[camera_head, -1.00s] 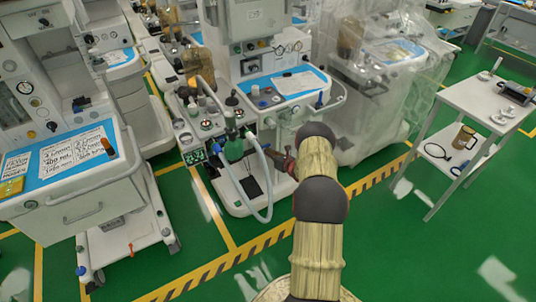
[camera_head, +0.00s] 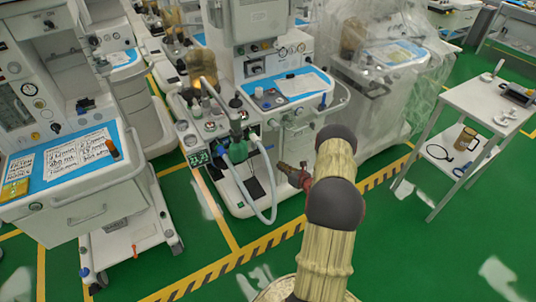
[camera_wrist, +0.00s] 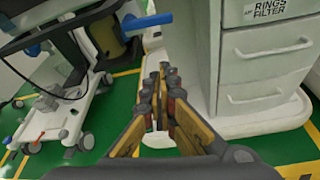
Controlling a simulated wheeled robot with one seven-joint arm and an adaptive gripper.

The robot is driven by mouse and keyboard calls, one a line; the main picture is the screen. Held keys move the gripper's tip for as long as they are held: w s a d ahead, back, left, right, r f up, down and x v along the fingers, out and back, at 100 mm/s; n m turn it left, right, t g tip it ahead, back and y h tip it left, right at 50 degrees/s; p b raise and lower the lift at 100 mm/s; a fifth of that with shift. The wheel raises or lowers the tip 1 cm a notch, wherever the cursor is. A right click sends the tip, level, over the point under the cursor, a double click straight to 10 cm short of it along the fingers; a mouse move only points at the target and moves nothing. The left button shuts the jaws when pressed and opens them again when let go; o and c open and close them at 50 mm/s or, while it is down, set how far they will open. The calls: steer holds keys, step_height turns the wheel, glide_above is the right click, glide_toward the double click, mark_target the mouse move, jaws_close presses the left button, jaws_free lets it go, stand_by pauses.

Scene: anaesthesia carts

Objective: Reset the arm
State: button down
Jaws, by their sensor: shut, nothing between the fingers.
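My arm (camera_head: 335,205) rises from the bottom of the head view in yellowish segments with dark joints, bent toward the middle cart. My gripper (camera_head: 284,167) shows only in part there, a small reddish-brown piece left of the arm's upper joint, in front of the cart's lower front. In the wrist view my gripper (camera_wrist: 162,70) points away with its fingertips together. Nothing is seen between the fingers. A white drawer cabinet (camera_wrist: 265,75) stands close to its right, and a white wheeled base lies to its left.
The middle anaesthesia cart (camera_head: 240,190) has a looping pale hose at its front. A left cart (camera_head: 80,205) holds papers on a blue top. A white side table (camera_head: 470,110) stands at right. Green floor with a yellow-black stripe (camera_head: 235,262) lies open in front.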

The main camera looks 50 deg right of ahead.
steer(key=shift+s, duration=0.15)
steer(key=s+a+f+n+g+y, duration=0.1)
steer(key=s+a+f+n+y, duration=0.2)
steer(key=a, duration=0.6)
steer(key=s+a+r+n+g+y, duration=0.2)
steer(key=a+r+n+g+y, duration=0.15)
steer(key=a+r+n, duration=0.45)
steer(key=s+a+r+n+g+y, duration=0.2)
steer(key=a+r+n+g+y, duration=0.15)
steer(key=a+n, duration=0.4)
steer(key=s+a+r+n+h, duration=0.2)
steer(key=s+a+r+n, duration=0.4)
steer(key=r, duration=0.7)
steer(key=s+a+r+n+h, duration=0.2)
steer(key=s+a+r+n, duration=0.4)
steer(key=a+r+n, duration=0.3)
steer(key=s+a+r+n+h, duration=0.3)
steer(key=s+a+r+n, duration=0.3)
steer(key=a+r, duration=0.5)
step_height(320, 180, up, 6)
steer(key=shift+s+a+f+n, duration=0.1)
steer(key=shift+s+a+n, duration=0.05)
steer(key=shift+n, duration=0.5)
